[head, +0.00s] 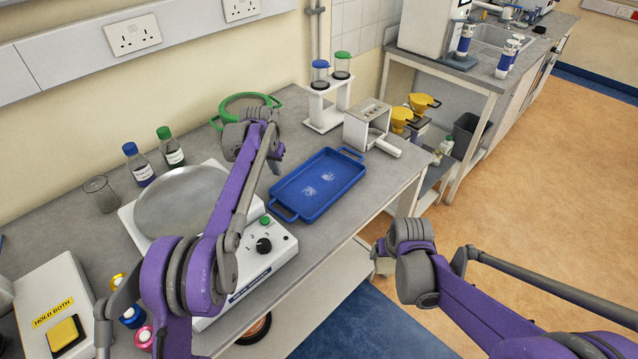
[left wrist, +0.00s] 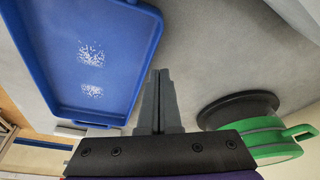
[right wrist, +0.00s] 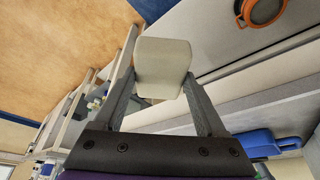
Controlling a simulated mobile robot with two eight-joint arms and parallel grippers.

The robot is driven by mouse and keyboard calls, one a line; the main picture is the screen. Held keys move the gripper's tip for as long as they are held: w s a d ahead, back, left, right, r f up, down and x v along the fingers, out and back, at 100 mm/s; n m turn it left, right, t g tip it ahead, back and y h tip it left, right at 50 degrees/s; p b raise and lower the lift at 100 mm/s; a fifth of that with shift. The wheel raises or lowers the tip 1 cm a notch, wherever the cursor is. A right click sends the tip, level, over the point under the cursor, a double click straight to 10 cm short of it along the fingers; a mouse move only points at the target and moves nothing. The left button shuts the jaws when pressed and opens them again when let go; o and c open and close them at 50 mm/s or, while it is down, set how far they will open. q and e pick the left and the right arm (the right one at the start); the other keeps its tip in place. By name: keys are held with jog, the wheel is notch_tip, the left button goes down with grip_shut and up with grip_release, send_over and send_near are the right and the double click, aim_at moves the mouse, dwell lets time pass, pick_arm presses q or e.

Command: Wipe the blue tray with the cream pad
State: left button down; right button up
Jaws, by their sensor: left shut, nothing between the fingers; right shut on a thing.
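The blue tray (head: 290,191) lies on the grey bench in the head view, with two patches of white specks on its floor. The tray also shows at the upper left of the left wrist view (left wrist: 120,70). In the head view the right arm is out beyond the bench's front edge, and I cannot clearly make out the pad there.
A green-rimmed round item (head: 270,97) stands behind the left arm. A hotplate-like device (head: 270,262) is left of the tray. A white device (head: 365,124) and a stand with two capped jars (head: 326,108) are behind the tray. Bottles (head: 138,165) stand at the back left.

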pick_arm(q)
jog(key=shift+f, duration=0.6)
pick_arm(e)
jog(key=shift+s+f, duration=0.15)
jog(key=shift+f, duration=0.15)
pick_arm(q)
jog(key=shift+r, duration=0.15)
pick_arm(e)
jog(key=shift+r, duration=0.1)
